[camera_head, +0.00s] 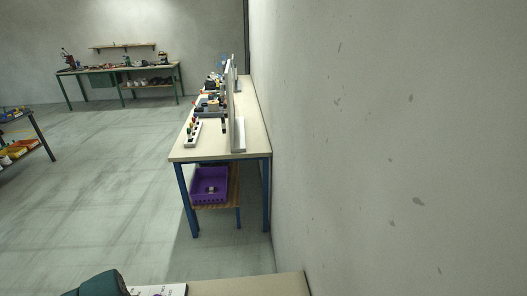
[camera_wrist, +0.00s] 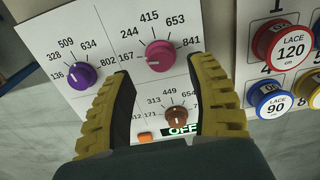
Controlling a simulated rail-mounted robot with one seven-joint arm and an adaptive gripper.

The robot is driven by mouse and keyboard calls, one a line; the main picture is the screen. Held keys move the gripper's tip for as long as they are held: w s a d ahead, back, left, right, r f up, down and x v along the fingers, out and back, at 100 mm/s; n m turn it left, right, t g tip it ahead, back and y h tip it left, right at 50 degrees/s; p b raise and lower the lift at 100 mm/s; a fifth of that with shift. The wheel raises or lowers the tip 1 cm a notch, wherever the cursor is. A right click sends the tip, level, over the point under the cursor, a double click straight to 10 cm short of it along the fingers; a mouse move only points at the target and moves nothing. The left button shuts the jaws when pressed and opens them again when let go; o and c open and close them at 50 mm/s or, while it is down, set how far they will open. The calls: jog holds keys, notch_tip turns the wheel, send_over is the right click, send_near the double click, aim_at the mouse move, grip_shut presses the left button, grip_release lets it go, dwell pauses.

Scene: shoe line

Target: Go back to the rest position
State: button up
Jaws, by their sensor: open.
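My gripper (camera_wrist: 158,95) is open in the wrist view, its two yellow-and-black fingers apart with nothing between them. It faces a white panel with dials. A pink knob (camera_wrist: 160,56) shows above and between the fingertips. A purple knob (camera_wrist: 82,75) is to the left of the left finger. A brown knob (camera_wrist: 176,115) shows between the fingers, with an orange button (camera_wrist: 145,136) and a green-lit display reading OFF (camera_wrist: 184,129) close by. The fingers partly cover the panel's lower part. I cannot tell from this view whether they touch it.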

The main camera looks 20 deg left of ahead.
notch_tip(320, 180, up, 8)
notch_tip(320, 180, down, 12)
jog(key=shift+s+d+r, duration=0.1)
jog(key=shift+r, duration=0.05)
jog(key=m, duration=0.5)
jog(key=shift+m, duration=0.3)
jog(key=m, duration=0.6)
jog(key=shift+r+m, duration=0.1)
jog(key=shift+m, duration=0.2)
jog(key=m, duration=0.5)
jog(key=shift+b, duration=0.35)
jog(key=m, duration=0.6)
jog(key=shift+b, duration=0.4)
